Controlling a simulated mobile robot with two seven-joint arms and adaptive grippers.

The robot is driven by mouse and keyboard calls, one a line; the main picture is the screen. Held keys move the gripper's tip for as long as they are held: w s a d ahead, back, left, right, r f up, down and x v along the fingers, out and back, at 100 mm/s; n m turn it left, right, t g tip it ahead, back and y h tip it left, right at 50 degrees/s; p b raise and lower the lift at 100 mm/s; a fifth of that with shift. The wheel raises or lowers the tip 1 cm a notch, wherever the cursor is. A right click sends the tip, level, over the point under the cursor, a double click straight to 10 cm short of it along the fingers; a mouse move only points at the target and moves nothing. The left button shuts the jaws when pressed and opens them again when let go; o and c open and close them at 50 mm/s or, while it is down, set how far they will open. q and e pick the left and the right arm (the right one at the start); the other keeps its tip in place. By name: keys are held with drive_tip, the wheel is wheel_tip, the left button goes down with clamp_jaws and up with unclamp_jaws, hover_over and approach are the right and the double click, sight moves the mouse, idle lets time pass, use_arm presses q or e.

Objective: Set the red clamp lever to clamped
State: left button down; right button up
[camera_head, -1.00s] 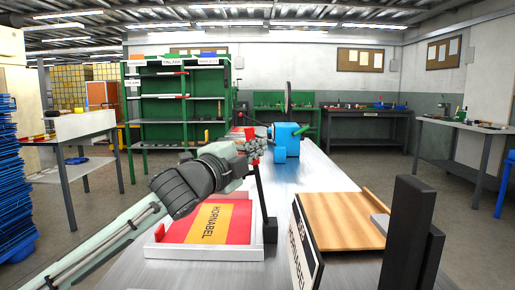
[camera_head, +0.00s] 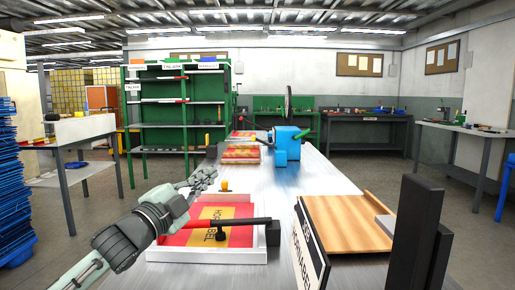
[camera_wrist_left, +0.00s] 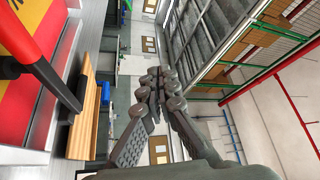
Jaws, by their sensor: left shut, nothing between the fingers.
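The clamp lever (camera_head: 245,222) lies low and nearly level across the printed sheet, over the white-edged tray (camera_head: 205,256). Its black arm runs left from a black post at the tray's right side. Its red grip shows in the left wrist view (camera_wrist_left: 42,63); in the head view it is hard to tell from the red print. The HORNABEL sheet (camera_head: 185,238) is red and yellow. My left gripper (camera_head: 208,178) is shut and empty, above and behind the tray, apart from the lever. My right gripper is in neither view.
A wooden board (camera_head: 345,222) on a stand and tall black uprights (camera_head: 412,230) stand at right. A small yellow knob (camera_head: 224,185) is behind the tray.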

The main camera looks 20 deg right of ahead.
use_arm(q)
drive_tip(key=a+f, duration=0.3)
drive_tip(key=f, duration=0.2)
drive_tip(key=shift+w+f, duration=0.2)
drive_tip(key=shift+w, duration=0.2)
drive_tip(key=v, duration=1.2)
drive_tip(key=shift+a, duration=0.1)
idle(0.3)
